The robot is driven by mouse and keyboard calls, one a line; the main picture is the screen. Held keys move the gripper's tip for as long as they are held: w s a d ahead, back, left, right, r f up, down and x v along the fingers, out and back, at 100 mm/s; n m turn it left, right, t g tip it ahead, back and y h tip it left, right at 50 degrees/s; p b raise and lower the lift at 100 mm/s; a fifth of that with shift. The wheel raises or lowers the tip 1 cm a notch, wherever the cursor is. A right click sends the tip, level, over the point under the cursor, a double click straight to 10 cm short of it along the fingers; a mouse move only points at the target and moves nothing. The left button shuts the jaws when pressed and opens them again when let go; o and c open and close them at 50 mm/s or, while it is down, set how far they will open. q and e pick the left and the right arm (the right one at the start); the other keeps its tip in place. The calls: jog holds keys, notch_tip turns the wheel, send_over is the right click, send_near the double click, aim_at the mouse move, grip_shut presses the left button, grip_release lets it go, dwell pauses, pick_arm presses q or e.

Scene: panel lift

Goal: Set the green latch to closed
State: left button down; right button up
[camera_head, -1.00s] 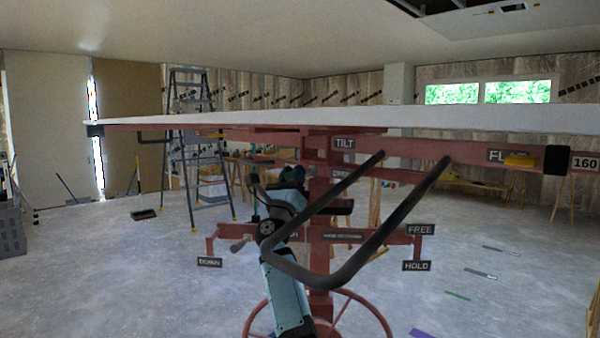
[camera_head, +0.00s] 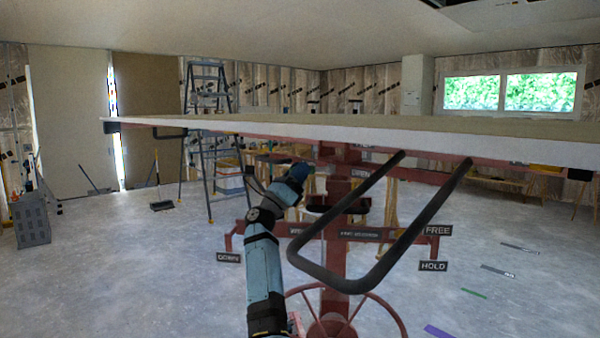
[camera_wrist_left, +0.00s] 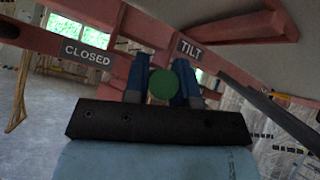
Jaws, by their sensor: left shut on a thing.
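The green latch (camera_wrist_left: 162,88) shows as a round green end in the left wrist view. My left gripper (camera_wrist_left: 161,72) has its two blue fingers on either side of it and is shut on it. Behind it is a red beam with a CLOSED label (camera_wrist_left: 87,54) to the left and a TILT label (camera_wrist_left: 190,48) to the right. In the head view my left arm reaches up to just under the panel, in front of the red lift mast (camera_head: 335,250). The latch cannot be made out there. My right gripper is not in view.
A wide pale panel (camera_head: 400,137) lies across the lift. A dark bent handle bar (camera_head: 350,284) stands right of my arm. Below are a red wheel (camera_head: 385,300) and DOWN, FREE and HOLD labels. A stepladder (camera_head: 207,90) stands behind; much floor is clear.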

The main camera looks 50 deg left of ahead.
pick_arm(q)
jog(key=shift+f, duration=0.1)
jog(key=c, duration=0.9)
grip_release()
jog(key=shift+w, duration=0.1)
jog(key=shift+c, duration=0.2)
jog(key=shift+s+f, duration=0.25)
jog(key=shift+f, duration=0.05)
jog(key=s+a+p, duration=0.1)
jog(key=s, duration=1.1)
jog(key=shift+s+a+f, duration=0.15)
jog(key=shift+a, duration=0.25)
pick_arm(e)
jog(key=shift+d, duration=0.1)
